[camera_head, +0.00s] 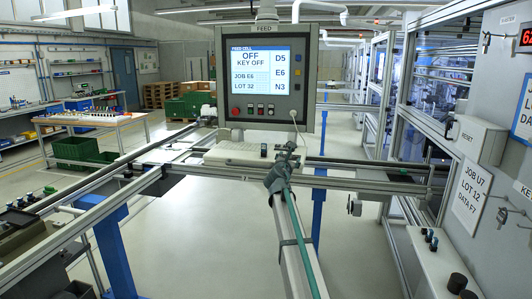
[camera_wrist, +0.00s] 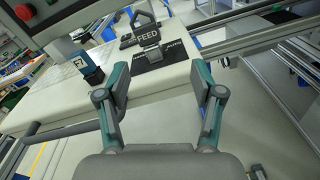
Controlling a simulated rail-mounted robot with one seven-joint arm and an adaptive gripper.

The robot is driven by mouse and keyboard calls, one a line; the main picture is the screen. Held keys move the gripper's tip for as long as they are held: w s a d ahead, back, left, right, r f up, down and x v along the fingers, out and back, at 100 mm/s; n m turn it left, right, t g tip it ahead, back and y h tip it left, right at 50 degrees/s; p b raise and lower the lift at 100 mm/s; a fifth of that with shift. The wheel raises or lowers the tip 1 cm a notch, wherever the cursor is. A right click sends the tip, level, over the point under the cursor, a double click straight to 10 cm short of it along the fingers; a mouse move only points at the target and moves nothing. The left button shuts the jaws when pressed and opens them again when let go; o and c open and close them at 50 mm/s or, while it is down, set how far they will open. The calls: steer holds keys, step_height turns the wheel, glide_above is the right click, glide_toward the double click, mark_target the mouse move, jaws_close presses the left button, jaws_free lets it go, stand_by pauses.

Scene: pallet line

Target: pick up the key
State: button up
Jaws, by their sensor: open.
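In the wrist view a grey key (camera_wrist: 143,19) with an angular loop-shaped head stands at a black plate marked AUTO (camera_wrist: 172,50). A dark tag marked FEED (camera_wrist: 147,33) is at the key. How the key sits in the plate is unclear. My gripper (camera_wrist: 164,78) is open and empty, its two teal and grey fingers spread below the key in the picture, apart from it. In the head view my gripper (camera_head: 287,153) is at the white ledge under the FEED panel; the key cannot be made out there.
The FEED panel (camera_head: 264,80) rises behind and reads KEY OFF. Metal rails (camera_head: 370,185) run alongside. Other keys (camera_head: 486,42) hang on the right cabinet.

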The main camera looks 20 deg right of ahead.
steer(key=w+n, duration=0.1)
steer(key=w+d+n+p, duration=0.1)
steer(key=w, duration=0.1)
steer(key=w+d+r+n, duration=0.1)
steer(key=w+n, duration=0.1)
steer(key=shift+w+d+t, duration=0.15)
steer(key=shift+d+t, duration=0.05)
steer(key=shift+t, duration=0.1)
steer(key=p+x, duration=0.1)
steer(key=x, duration=0.1)
steer(key=p+x, duration=0.1)
steer(key=x, duration=0.1)
steer(key=shift+w+a+r, duration=0.2)
steer(key=shift+w+r, duration=0.05)
steer(key=shift+w, duration=0.05)
steer(key=shift+w+d+f+y, duration=0.1)
steer(key=shift+w+d+y, duration=0.15)
steer(key=shift+w+y, duration=0.1)
steer(key=c, duration=1.1)
